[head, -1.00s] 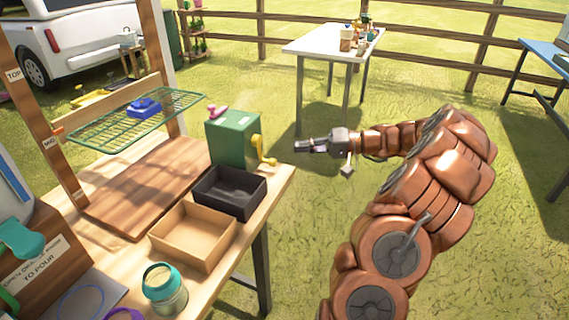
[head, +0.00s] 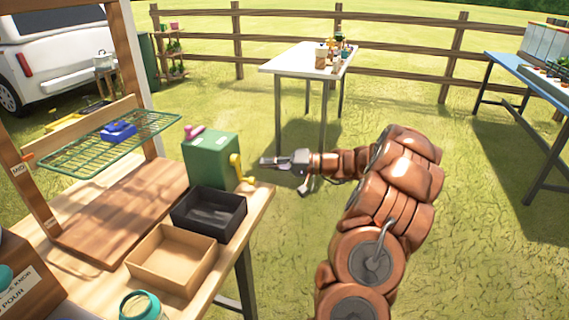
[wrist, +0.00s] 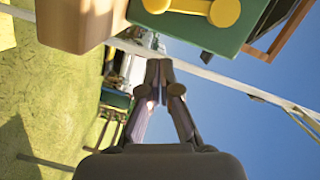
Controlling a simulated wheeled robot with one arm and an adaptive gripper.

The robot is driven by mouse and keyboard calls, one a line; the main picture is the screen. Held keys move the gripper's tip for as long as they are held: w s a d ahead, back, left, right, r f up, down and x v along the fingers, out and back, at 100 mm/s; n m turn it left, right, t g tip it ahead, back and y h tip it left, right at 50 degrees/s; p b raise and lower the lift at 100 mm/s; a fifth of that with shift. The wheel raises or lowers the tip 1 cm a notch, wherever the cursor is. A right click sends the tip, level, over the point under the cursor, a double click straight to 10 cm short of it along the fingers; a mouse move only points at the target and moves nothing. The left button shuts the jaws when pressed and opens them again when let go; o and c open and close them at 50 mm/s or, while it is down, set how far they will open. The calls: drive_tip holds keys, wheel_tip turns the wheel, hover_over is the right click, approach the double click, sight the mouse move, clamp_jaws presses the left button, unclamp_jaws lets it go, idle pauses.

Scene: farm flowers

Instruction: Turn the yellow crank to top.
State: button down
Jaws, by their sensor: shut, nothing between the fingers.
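A green box (head: 209,160) stands on the back right part of the wooden bench. A yellow crank (head: 237,170) is on its right side, its arm pointing down with the knob low, near the bench top. In the wrist view the yellow crank (wrist: 205,10) shows at the top edge against the green box (wrist: 240,30), partly cut off. My gripper (head: 264,161) is to the right of the crank, its fingers pointing left at it. In the wrist view my gripper (wrist: 160,70) has its fingers together and empty, apart from the crank.
A black tray (head: 240,212) and a brown cardboard tray (head: 205,262) sit in front of the box. A pink item (head: 194,131) is on top of the box. A green wire rack (head: 75,160) holds a blue object (head: 119,130).

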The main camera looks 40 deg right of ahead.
drive_tip(key=shift+s+a+f, duration=0.35)
drive_tip(key=shift+s+a, duration=0.15)
drive_tip(key=shift+a, duration=0.3)
drive_tip(key=shift+s+a+f, duration=0.35)
drive_tip(key=shift+s+a, duration=0.1)
drive_tip(key=shift+a, duration=0.3)
